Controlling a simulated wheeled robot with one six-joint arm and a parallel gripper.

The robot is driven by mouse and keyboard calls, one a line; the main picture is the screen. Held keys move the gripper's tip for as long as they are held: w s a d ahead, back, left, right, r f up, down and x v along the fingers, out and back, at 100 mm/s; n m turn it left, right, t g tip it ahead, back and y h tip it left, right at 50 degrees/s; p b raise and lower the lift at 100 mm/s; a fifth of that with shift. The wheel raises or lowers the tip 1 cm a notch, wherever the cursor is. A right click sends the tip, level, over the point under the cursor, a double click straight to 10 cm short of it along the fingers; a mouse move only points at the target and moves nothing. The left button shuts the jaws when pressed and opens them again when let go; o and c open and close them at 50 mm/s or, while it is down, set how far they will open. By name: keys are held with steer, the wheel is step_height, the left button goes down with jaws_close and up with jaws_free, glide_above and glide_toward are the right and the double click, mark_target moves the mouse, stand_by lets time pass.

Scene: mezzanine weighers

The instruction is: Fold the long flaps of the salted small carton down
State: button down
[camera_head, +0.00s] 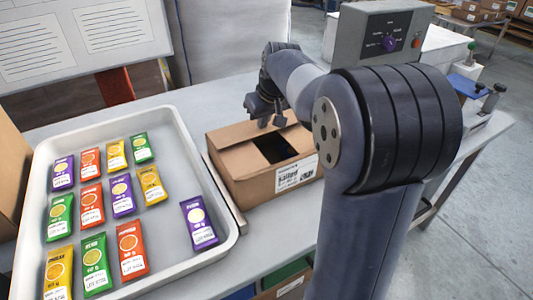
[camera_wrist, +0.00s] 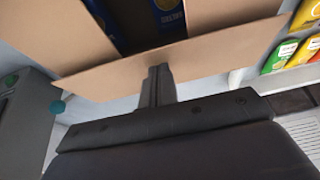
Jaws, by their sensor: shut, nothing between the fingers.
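The small brown carton (camera_head: 243,160) stands on the bench right of the tray, with a white label (camera_head: 297,173) on its side. Brown flap board lies over part of its top, leaving a dark opening (camera_head: 275,148). In the wrist view a long flap (camera_wrist: 225,52) crosses the picture, with blue packets (camera_wrist: 168,12) visible inside the carton beyond it. My gripper (camera_head: 264,116) is at the carton's far edge. In the wrist view its fingers (camera_wrist: 158,72) are shut and empty, with their tips overlapping the flap's edge. I cannot tell whether they touch it.
A grey tray (camera_head: 172,262) of coloured packets fills the left of the bench. A grey control box (camera_head: 372,38) with a purple knob stands behind my arm. Another box (camera_head: 285,288) sits below the bench's front edge. Grey floor is open at right.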

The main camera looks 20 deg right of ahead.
steer(key=shift+f, duration=0.2)
steer(key=shift+f+b, duration=0.25)
steer(key=shift+b, duration=0.1)
step_height(320, 180, up, 9)
steer(key=p, duration=0.8)
